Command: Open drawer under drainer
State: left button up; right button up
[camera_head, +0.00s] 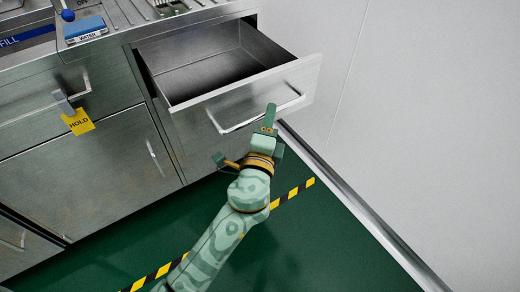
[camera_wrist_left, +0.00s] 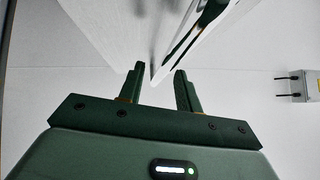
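A steel drawer (camera_head: 240,98) stands pulled out from the counter at the upper middle of the head view. Its inside is visible and looks empty. A bar handle (camera_head: 258,115) runs across the drawer front. My left gripper (camera_head: 270,112) is at the right part of this handle, overlapping it in the head view. In the left wrist view my left gripper (camera_wrist_left: 159,84) has its two fingers apart. My right gripper is not in view.
A pale wall (camera_head: 420,110) stands close to the right of the drawer. A closed drawer with a yellow HOLD tag (camera_head: 79,122) and closed cabinet doors (camera_head: 95,170) are at the left. The green floor (camera_head: 300,250) has a yellow-black stripe and is otherwise clear.

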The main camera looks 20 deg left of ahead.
pick_arm(q)
jog(key=s+d+f, duration=0.1)
jog(key=s+f, duration=0.1)
jog(key=s, duration=1.1)
jog(key=shift+s+d, duration=0.3)
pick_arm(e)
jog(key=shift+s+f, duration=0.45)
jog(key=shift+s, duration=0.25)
pick_arm(q)
jog(key=shift+a, duration=0.1)
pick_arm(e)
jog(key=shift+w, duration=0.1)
